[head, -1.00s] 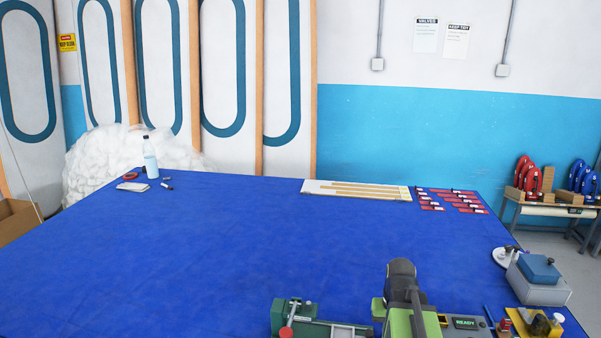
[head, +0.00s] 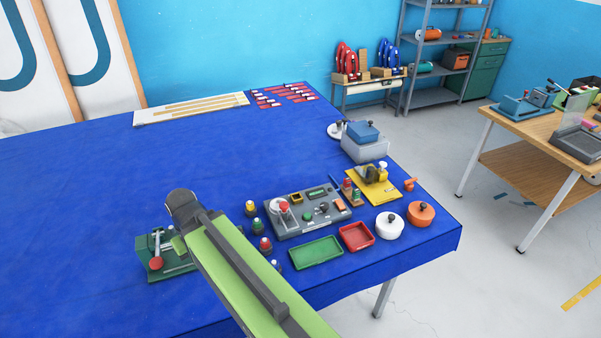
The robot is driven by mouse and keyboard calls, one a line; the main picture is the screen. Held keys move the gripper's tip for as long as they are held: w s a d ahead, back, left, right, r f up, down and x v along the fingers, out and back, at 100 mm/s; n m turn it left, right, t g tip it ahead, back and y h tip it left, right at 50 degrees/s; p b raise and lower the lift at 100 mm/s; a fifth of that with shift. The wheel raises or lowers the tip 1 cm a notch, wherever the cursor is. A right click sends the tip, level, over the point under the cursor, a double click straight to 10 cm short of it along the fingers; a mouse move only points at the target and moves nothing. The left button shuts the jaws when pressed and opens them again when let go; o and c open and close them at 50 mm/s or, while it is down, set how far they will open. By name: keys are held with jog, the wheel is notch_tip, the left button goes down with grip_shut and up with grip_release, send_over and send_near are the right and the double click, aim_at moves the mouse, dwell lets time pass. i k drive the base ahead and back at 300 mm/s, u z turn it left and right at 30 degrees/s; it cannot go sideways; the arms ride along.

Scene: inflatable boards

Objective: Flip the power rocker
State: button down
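A grey control panel (head: 290,229) lies on the blue table, right of my arm in the head view. It carries a large red knob (head: 283,206), a green button (head: 307,216), a small display (head: 318,193), a yellow-framed part (head: 296,198) and a small brown-orange part (head: 323,206). The controls are too small to tell which is the power rocker or how it is set. My green arm reaches up from the bottom edge, left of the panel, ending in view at a dark rounded joint. My gripper's fingers do not show.
Several small capped bottles (head: 265,244) stand between my arm and the panel. A green tray (head: 315,252), a red tray (head: 356,236) and round white (head: 389,225) and orange (head: 420,213) pots sit in front. A green clamp device (head: 157,262) stands left. The table's left-middle is clear.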

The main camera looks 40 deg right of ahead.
aim_at(341, 205)
jog(key=z, duration=0.05)
jog(key=k, duration=0.5)
jog(key=u, duration=1.85)
jog(key=k, duration=1)
jog(key=z, duration=0.75)
jog(key=i, duration=1.05)
